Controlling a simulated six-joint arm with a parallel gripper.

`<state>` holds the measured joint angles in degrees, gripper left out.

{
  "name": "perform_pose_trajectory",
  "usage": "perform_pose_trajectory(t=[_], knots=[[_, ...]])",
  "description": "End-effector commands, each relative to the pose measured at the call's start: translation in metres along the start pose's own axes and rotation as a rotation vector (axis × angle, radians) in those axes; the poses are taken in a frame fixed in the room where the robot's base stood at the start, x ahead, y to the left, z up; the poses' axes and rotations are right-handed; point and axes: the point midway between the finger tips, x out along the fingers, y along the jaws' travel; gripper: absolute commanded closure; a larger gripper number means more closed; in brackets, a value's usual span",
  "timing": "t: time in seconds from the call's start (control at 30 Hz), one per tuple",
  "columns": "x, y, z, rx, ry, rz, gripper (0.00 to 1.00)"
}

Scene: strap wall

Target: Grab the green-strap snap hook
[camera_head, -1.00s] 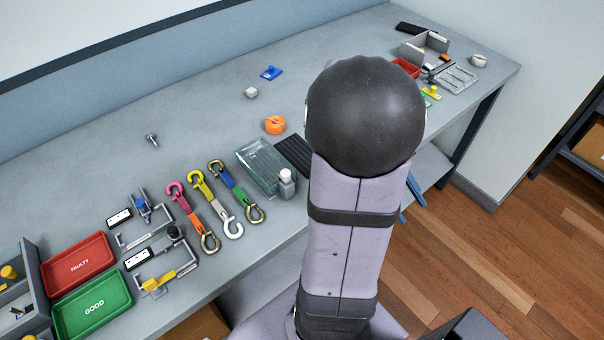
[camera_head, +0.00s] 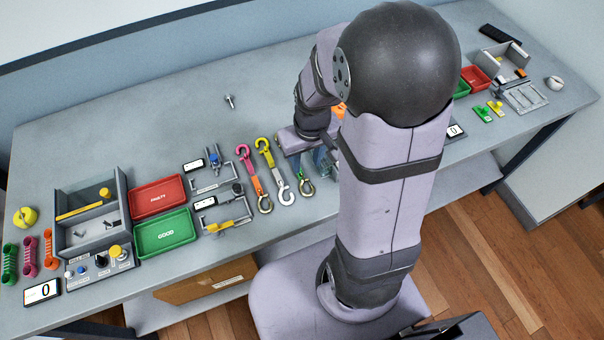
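The green-strap snap hook (camera_head: 305,186) lies on the bench, third from the left in the row of hooks. Its lower brass-coloured hook and a bit of green strap show; its upper part is hidden behind my wrist and gripper. My gripper (camera_head: 313,157) is over the upper part of this hook. Its fingertips are small and partly hidden, so I cannot tell whether they are open or shut, or whether they touch the hook. An orange-strap hook with a pink top (camera_head: 255,182) and a yellow-strap hook with a white lower end (camera_head: 274,172) lie to the left.
Left of the hooks are clamp-like fixtures (camera_head: 215,228), a red FAULTY tray (camera_head: 157,197) and a green GOOD tray (camera_head: 165,233). A grey divided box (camera_head: 121,190) stands further left. A bolt (camera_head: 229,101) lies behind the hooks on clear bench. My arm hides the area to the right.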

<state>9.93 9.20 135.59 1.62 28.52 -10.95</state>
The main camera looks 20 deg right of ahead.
Motion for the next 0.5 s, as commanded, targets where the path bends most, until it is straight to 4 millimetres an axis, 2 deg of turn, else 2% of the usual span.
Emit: perform_pose_trajectory(t=[0.23,0.5], knots=[[0.006,-0.005,0.0,-0.006,0.003,-0.008,0.66],[0.023,-0.005,0.0,-0.006,0.002,-0.008,0.66]])
